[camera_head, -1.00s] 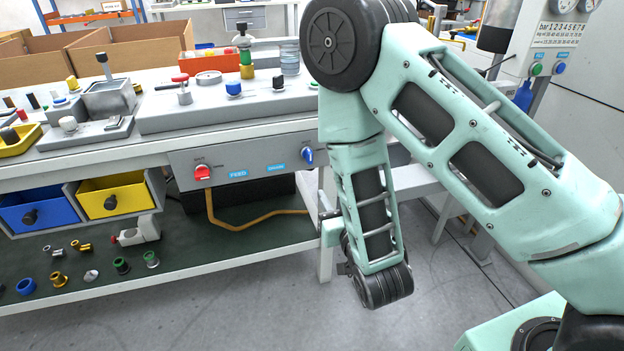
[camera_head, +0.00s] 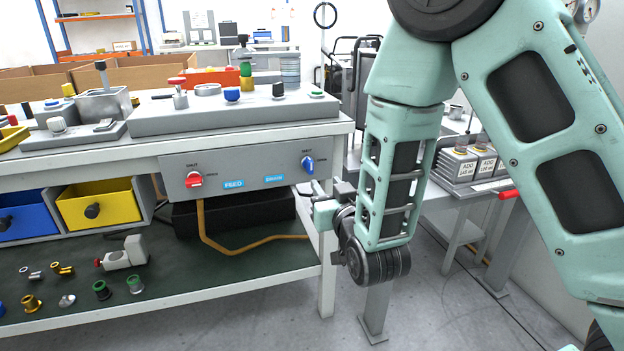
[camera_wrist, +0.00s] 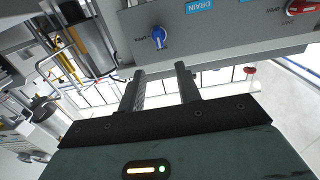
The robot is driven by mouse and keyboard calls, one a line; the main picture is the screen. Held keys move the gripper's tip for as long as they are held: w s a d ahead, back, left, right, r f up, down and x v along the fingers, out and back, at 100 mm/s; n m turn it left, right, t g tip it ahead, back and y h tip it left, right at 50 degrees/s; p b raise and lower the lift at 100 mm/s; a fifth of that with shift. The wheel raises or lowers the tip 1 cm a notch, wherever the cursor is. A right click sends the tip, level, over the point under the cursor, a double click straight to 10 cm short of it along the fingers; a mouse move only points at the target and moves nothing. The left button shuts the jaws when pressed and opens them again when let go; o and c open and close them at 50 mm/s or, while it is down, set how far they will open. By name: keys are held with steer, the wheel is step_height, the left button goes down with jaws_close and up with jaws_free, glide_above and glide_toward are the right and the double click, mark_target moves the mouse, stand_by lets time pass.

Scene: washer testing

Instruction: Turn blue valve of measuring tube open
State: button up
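The blue valve (camera_head: 307,165) is a small knob on the right end of the grey front panel, between SHUT and OPEN marks. Its handle looks near upright, slightly tilted. It also shows in the wrist view (camera_wrist: 159,38), where the panel appears upside down, beside the DRAIN label. My gripper (camera_wrist: 160,70) is open and empty, its two dark fingers apart and pointing toward the panel, with the valve beyond the fingertips. In the head view my gripper (camera_head: 318,195) is below the valve and seems apart from it. I cannot tell which vessel is the measuring tube.
A red valve (camera_head: 194,179) sits on the left of the same panel. A black box (camera_head: 235,212) and an orange hose (camera_head: 262,241) are below it. A bench leg (camera_head: 327,275) stands near my gripper. Bottles marked ADD (camera_head: 459,163) stand at right.

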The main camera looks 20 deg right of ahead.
mark_target(311, 163)
steer(key=w+b, duration=0.1)
steer(key=w, duration=1)
steer(key=shift+w, duration=0.2)
steer(key=shift+c, duration=0.3)
jaws_close()
